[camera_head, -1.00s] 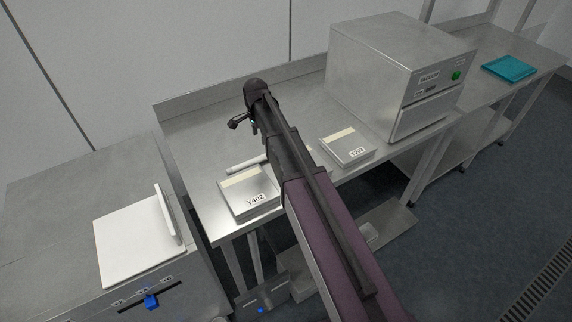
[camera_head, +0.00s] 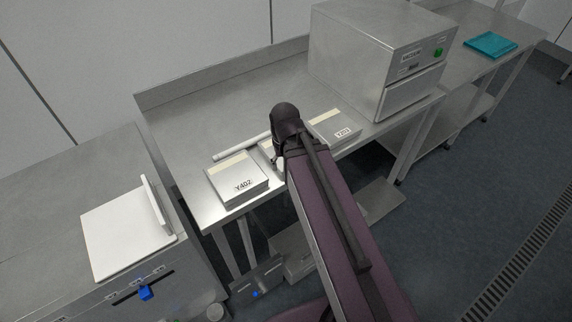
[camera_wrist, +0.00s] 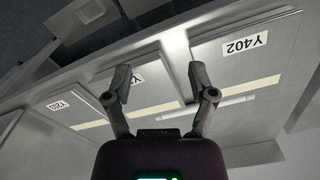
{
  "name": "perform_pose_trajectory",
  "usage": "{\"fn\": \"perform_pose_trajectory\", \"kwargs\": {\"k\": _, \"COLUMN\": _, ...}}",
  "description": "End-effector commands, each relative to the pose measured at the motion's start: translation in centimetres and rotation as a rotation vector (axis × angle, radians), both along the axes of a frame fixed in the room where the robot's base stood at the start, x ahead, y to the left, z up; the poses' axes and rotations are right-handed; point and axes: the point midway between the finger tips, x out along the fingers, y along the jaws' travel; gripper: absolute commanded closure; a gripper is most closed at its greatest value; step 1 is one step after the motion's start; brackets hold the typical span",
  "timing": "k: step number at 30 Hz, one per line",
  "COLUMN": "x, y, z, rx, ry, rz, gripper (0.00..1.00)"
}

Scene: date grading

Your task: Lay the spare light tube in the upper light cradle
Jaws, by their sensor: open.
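The light tube, a thin white rod (camera_head: 240,147), lies on the steel bench behind the box marked Y402. It also shows in the wrist view (camera_wrist: 225,103), beyond my right-hand finger. My gripper (camera_wrist: 161,78) is open in the wrist view, with nothing between its fingers. It points down over the row of flat boxes, its fingers spread across the middle box; the tube is to one side. In the head view my wrist hides most of the gripper and part of the middle box. I cannot make out the upper light cradle in either view.
Flat boxes line the bench's front edge: Y402 (camera_head: 236,180), a half-hidden middle one and another labelled one (camera_head: 333,127). A steel cabinet (camera_head: 375,50) stands to the right, a teal item (camera_head: 490,45) beyond. A white board (camera_head: 120,235) is at left. The back of the bench (camera_head: 215,100) is clear.

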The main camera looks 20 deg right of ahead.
Motion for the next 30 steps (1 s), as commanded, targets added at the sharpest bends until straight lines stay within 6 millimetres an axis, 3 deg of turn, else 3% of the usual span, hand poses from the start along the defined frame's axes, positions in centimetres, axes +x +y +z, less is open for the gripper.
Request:
{"fn": "perform_pose_trajectory", "kwargs": {"k": 11, "x": -0.6, "y": -0.2, "z": 0.0, "rx": 0.000, "ry": 0.000, "rz": 0.039, "gripper": 0.27}}
{"fn": "perform_pose_trajectory", "kwargs": {"k": 12, "x": -0.6, "y": -0.2, "z": 0.0, "rx": 0.000, "ry": 0.000, "rz": 0.039, "gripper": 0.20}}
{"fn": "perform_pose_trajectory", "kwargs": {"k": 17, "x": -0.2, "y": 0.0, "z": -0.2, "rx": -0.011, "ry": 0.001, "rz": 0.067, "gripper": 0.20}}
{"fn": "perform_pose_trajectory", "kwargs": {"k": 23, "x": 2.0, "y": 0.7, "z": -1.0, "rx": -0.077, "ry": 0.013, "rz": 0.226, "gripper": 0.20}}
{"fn": "perform_pose_trajectory", "kwargs": {"k": 30, "x": 6.8, "y": 2.9, "z": -2.3, "rx": -0.228, "ry": 0.063, "rz": 0.599, "gripper": 0.20}}
